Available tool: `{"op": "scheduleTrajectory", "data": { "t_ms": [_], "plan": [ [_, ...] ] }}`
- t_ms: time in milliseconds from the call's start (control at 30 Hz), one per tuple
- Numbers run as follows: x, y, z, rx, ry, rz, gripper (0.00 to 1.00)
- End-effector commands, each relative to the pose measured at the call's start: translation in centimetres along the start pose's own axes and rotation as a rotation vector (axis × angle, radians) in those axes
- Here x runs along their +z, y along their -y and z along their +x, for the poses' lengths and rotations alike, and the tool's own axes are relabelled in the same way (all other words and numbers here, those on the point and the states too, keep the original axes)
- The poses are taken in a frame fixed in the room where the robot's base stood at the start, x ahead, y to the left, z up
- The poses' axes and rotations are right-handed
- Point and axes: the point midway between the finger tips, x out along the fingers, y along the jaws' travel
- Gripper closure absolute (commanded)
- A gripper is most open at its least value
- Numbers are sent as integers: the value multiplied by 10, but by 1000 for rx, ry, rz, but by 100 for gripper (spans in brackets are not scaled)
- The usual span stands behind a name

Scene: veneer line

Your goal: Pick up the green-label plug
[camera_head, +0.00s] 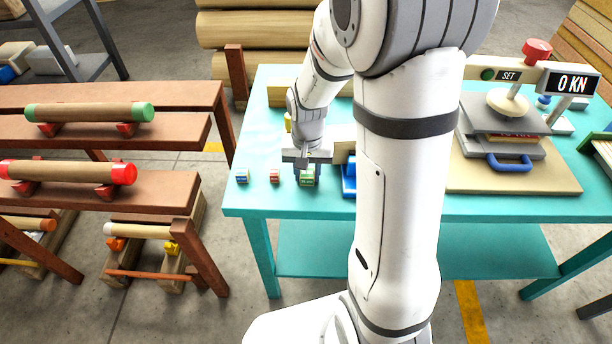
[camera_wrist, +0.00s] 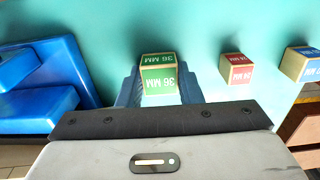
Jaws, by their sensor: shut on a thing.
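The green-label plug (camera_wrist: 158,78), a small wooden block marked "36 MM", sits between the fingers of my gripper (camera_wrist: 158,92) in the wrist view. In the head view the green-label plug (camera_head: 307,177) is at the front edge of the teal table, under my gripper (camera_head: 306,168). My gripper is shut on it. Whether the plug touches the tabletop is hard to tell. A red-label plug (camera_head: 275,176) and a blue-label plug (camera_head: 242,176) stand to its left in the head view. In the wrist view the red-label plug (camera_wrist: 236,68) and the blue-label plug (camera_wrist: 301,64) are at the right.
A blue holder (camera_head: 348,180) stands just right of my gripper. A press (camera_head: 505,135) with a "0 KN" display stands on a board at the table's right. Racks with rollers (camera_head: 90,112) stand at the left.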

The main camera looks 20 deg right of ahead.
Motion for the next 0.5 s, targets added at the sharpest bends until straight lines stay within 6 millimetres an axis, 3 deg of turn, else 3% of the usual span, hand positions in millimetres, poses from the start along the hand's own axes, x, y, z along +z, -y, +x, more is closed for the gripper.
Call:
{"op": "scheduleTrajectory", "data": {
  "t_ms": [333,500],
  "plan": [
    [0,0,-3,0,-1,-1,89],
    [-1,1,-26,-2,-6,-1,89]
  ]
}}
